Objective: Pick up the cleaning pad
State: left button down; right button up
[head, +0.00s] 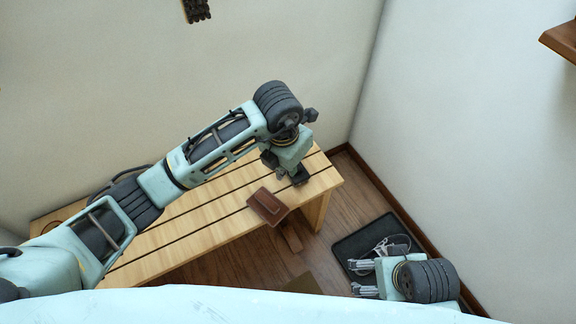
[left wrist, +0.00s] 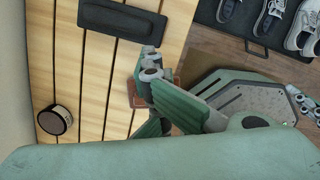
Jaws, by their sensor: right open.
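A dark rectangular pad with a raised rim (left wrist: 122,18), which may be the cleaning pad, lies on the slatted wooden bench (left wrist: 92,75). A reddish-brown folded leather-like piece (head: 268,206) lies at the bench's front edge; my left fingers partly cover it in the left wrist view (left wrist: 138,101). My left gripper (head: 289,178) hangs over the bench near both. In the left wrist view its fingers overlap, so their opening is unclear. In the head view this gripper hides much of the bench behind it. My right gripper (head: 360,277) is open and empty, low at the right.
A dark tray (head: 346,246) stands on the wooden floor, with several shoes (left wrist: 270,22) on it. A round dark-rimmed item (left wrist: 55,120) sits on the bench's wall side. Walls enclose the bench's back and the right side. A brown shelf (head: 560,40) juts out at upper right.

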pick_arm(q)
jog(key=c, duration=2.5)
grip_release()
jog(key=shift+c, duration=0.2)
jog(key=o, duration=2)
jog(key=shift+r, duration=0.1)
